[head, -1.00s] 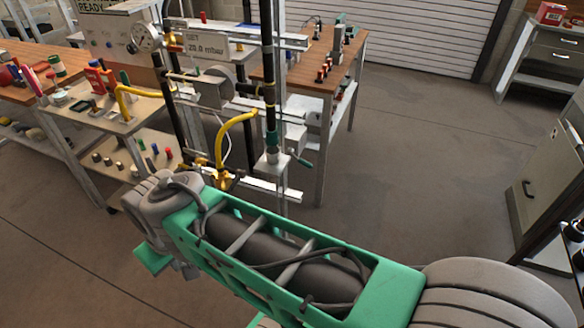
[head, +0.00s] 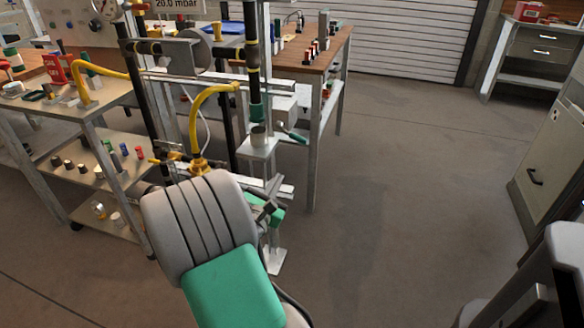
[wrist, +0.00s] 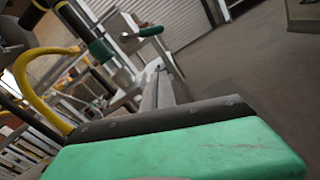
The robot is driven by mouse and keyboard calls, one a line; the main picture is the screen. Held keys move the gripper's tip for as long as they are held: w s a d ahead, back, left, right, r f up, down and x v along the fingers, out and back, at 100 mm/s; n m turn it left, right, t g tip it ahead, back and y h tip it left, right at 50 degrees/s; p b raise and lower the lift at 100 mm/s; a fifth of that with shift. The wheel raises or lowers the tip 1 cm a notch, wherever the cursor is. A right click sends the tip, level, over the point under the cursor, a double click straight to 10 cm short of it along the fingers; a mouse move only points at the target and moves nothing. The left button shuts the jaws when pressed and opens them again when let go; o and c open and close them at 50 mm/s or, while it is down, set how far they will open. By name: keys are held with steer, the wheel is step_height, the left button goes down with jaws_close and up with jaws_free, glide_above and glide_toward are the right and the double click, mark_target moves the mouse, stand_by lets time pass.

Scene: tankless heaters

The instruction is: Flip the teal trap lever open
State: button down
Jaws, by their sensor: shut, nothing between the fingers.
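The teal trap lever (head: 294,134) sticks out to the right from the lower part of a dark vertical pipe, beside a teal pipe collar (head: 257,110). In the wrist view the lever (wrist: 150,31) shows at the top centre, its handle pointing right, with the collar (wrist: 101,50) to its left. My gripper (wrist: 158,80) is shut and empty, its grey fingers pointing toward the area below the lever. The fingertips look apart from the lever. In the head view my own arm hides most of the gripper.
A yellow hose (head: 203,105) curves just left of the pipe. A grey bracket (head: 258,150) sits under the collar. A wooden-topped bench (head: 325,50) stands behind. A cart (head: 100,110) with small parts is at left. The floor at right is open.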

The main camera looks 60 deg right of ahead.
mark_target(299, 139)
steer(key=d+r, duration=0.4)
steer(key=d, duration=0.6)
steer(key=shift+w+d, duration=0.2)
steer(key=shift+d, duration=0.15)
steer(key=r+p, duration=0.1)
steer(key=p, duration=0.1)
steer(key=r+n+p, duration=0.1)
steer(key=p, duration=0.2)
steer(key=shift+s+n, duration=0.3)
steer(key=n+p, duration=0.1)
steer(key=p, duration=0.2)
steer(key=shift+s+d+r+n+p, duration=0.1)
steer(key=shift+s+r+n+p, duration=0.1)
steer(key=shift+r+n+p, duration=0.2)
steer(key=shift+s+f+n+p, duration=0.1)
steer(key=shift+f+n+p, duration=0.05)
steer(key=shift+n+p, duration=0.3)
